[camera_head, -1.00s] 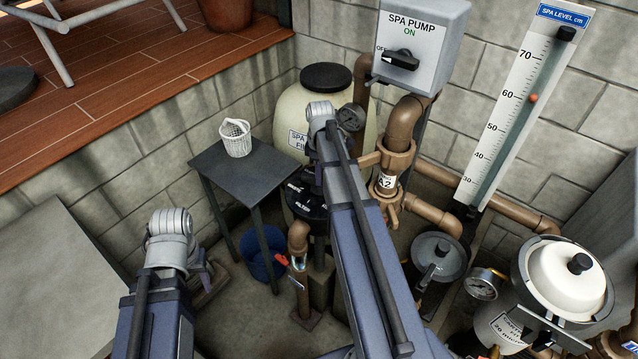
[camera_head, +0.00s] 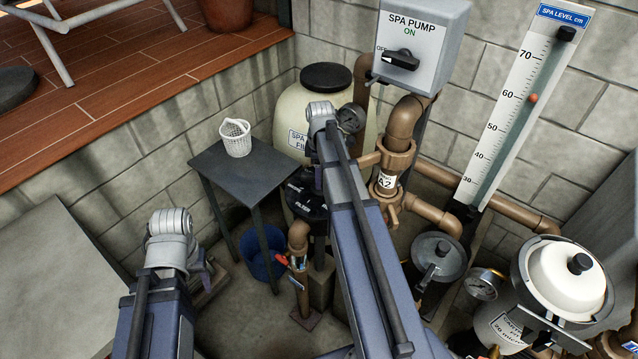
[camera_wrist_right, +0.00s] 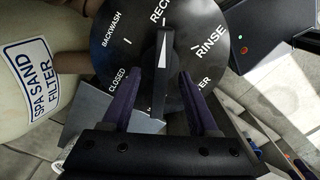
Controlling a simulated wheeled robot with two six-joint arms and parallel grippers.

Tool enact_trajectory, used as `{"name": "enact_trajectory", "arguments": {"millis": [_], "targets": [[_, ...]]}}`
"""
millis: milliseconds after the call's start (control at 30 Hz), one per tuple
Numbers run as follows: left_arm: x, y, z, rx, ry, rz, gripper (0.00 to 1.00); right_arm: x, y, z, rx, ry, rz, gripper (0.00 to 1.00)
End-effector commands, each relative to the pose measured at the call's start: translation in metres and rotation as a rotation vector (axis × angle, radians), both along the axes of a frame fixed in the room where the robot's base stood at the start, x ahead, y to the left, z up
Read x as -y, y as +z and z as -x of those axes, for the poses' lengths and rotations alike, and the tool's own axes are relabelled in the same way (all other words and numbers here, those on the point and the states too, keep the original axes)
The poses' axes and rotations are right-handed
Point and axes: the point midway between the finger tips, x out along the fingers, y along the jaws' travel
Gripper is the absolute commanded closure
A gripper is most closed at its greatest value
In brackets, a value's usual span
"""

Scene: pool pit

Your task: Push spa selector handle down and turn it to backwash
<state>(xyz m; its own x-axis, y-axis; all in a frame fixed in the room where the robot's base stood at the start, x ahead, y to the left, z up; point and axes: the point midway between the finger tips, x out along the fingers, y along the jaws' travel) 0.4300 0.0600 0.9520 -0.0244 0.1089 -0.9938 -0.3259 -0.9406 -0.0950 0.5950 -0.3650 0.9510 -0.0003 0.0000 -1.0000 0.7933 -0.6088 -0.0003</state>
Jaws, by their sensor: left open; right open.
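The spa selector is a black round dial with white lettering; it shows in the right wrist view (camera_wrist_right: 130,30) and, partly behind my right arm, in the head view (camera_head: 303,205). Its black bar handle (camera_wrist_right: 161,80) carries a white pointer mark on the end towards the cut-off "REC…" label. BACKWASH is at upper left, CLOSED at lower left, RINSE at right. My right gripper (camera_wrist_right: 154,98) is open, its purple fingers on either side of the handle's near part; contact cannot be told.
The cream sand filter tank (camera_head: 327,107) stands behind the selector. A dark table (camera_head: 255,170) with a white basket (camera_head: 236,138) is to its left, above a blue bucket (camera_head: 262,255). Brown pipes (camera_head: 405,120) and a grey-lidded pot (camera_head: 439,256) are to the right.

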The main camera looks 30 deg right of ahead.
Motion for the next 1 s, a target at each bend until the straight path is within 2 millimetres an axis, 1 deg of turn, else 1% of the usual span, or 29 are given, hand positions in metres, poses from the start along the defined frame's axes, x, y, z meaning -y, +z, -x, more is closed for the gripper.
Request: {"name": "enact_trajectory", "arguments": {"millis": [167,267,367,700,767,833,1000], "targets": [[0.000,0.001,0.000,0.000,0.000,0.000,0.50,0.000,0.001,0.000,0.000,0.000,0.000,0.40],[0.000,0.007,0.000,0.000,0.000,0.000,0.50,0.000,0.007,0.000,0.000,0.000,0.000,0.40],[0.000,0.018,0.000,0.000,0.000,0.000,0.50,0.000,0.018,0.000,0.000,0.000,0.000,0.40],[0.000,0.065,0.000,0.000,-0.002,0.000,0.50,0.000,0.064,0.000,0.000,0.000,0.000,0.40],[0.000,0.070,0.000,0.000,-0.002,0.000,0.50,0.000,0.070,0.000,0.000,0.000,0.000,0.40],[0.000,0.073,0.000,0.000,-0.002,0.000,0.50,0.000,0.073,0.000,0.000,0.000,0.000,0.40],[0.000,0.070,0.000,0.000,-0.002,0.000,0.50,0.000,0.070,0.000,0.000,0.000,0.000,0.40]]}}
